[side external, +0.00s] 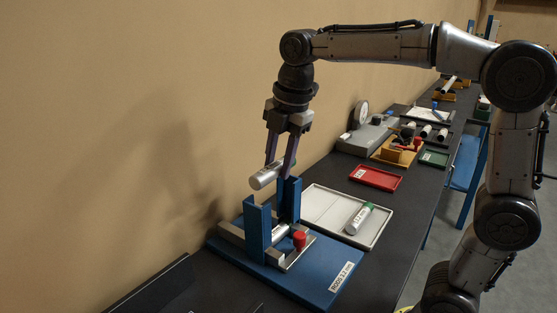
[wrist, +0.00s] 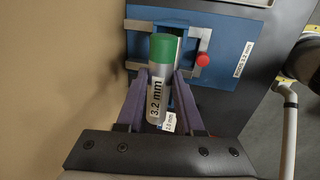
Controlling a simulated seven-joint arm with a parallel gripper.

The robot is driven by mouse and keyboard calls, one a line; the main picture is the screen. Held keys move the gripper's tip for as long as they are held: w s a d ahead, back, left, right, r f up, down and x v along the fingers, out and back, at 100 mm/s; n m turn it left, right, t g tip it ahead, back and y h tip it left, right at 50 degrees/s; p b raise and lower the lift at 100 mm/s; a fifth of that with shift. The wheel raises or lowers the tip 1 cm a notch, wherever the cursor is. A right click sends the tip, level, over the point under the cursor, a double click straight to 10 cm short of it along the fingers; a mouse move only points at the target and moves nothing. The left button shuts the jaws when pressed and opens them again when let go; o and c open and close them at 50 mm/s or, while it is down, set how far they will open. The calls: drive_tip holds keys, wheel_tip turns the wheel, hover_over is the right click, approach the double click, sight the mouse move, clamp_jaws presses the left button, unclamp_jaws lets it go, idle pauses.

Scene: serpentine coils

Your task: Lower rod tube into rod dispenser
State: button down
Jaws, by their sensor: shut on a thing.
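My gripper (side external: 279,170) is shut on a silver rod tube (side external: 263,178) and holds it level above the rod dispenser (side external: 257,232). In the wrist view the tube (wrist: 157,90) has a green cap and a "3.2 mm" label, and lies between the purple fingers of my gripper (wrist: 160,84). The dispenser has two blue uprights on a blue base, a metal frame, a red knob (side external: 299,239) and a rods label. The tube is apart from the base, near the upright tops; whether it touches them I cannot tell. In the wrist view the tube hides part of the dispenser (wrist: 222,72).
A white tray (side external: 312,206) behind the dispenser holds another green-capped tube (side external: 359,217). A red tray (side external: 376,178), an orange bin and a grey device with a dial (side external: 361,114) stand farther along the dark bench. The tan wall runs close along the left.

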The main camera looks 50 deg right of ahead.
sight(281, 165)
drive_tip(key=shift+f, duration=0.2)
drive_tip(key=shift+s+x, duration=0.25)
drive_tip(key=shift+x, duration=1.05)
drive_tip(key=shift+s+x, duration=0.2)
drive_tip(key=shift+x, duration=0.8)
drive_tip(key=shift+c, duration=2.3)
unclamp_jaws()
